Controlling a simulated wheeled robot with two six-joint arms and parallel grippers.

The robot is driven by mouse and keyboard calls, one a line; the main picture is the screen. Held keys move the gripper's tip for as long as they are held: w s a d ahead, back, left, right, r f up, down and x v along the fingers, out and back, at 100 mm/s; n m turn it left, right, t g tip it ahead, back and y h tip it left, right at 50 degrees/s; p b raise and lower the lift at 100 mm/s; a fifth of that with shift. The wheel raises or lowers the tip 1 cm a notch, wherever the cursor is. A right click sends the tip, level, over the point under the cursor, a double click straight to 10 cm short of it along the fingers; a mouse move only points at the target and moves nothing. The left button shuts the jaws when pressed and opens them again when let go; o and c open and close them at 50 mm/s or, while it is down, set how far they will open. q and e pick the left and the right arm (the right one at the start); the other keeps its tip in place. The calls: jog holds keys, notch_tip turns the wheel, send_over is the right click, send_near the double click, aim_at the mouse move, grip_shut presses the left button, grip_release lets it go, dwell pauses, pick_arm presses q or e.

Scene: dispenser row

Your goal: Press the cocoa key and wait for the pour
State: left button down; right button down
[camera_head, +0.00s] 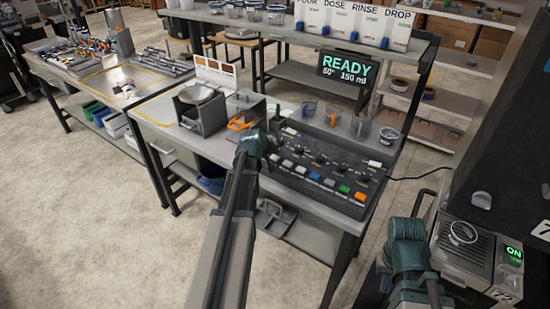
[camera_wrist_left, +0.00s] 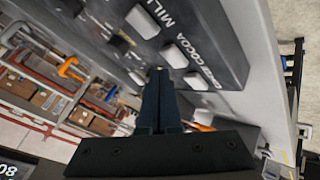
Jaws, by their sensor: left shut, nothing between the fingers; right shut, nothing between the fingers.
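The dark dispenser panel (camera_head: 318,160) carries a front row of coloured keys. In the left wrist view a light grey key (camera_wrist_left: 175,55) sits beside the word COCOA on the panel. My left gripper (camera_wrist_left: 158,74) is shut and empty, its tips just below that key in the picture; I cannot tell whether they touch. In the head view my left gripper (camera_head: 262,146) is at the panel's left end, its fingers largely hidden. The display (camera_head: 343,68) reads READY, 60°, 150 ml. My right gripper (camera_head: 405,232) is shut and empty at lower right, away from the panel.
Cups (camera_head: 334,113) stand behind the panel. A grey box (camera_head: 201,110) and an orange clamp (camera_head: 243,121) lie to its left. A machine with a lit ON sign (camera_head: 513,252) stands near my right gripper. In the left wrist view, a neighbouring key (camera_wrist_left: 196,82) is close by.

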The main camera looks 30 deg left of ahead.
aim_at(274, 159)
pick_arm(q)
jog(key=shift+f, duration=0.15)
jog(key=shift+f+b, duration=0.3)
jog(key=shift+b, duration=0.1)
jog(key=shift+f+b, duration=0.45)
jog(key=shift+b, duration=0.05)
dwell(0.8)
dwell(0.3)
jog(key=shift+r+p, duration=0.9)
jog(key=shift+p, duration=0.05)
notch_tip(274, 159, up, 5)
jog(key=p, duration=0.5)
jog(key=shift+r, duration=0.1)
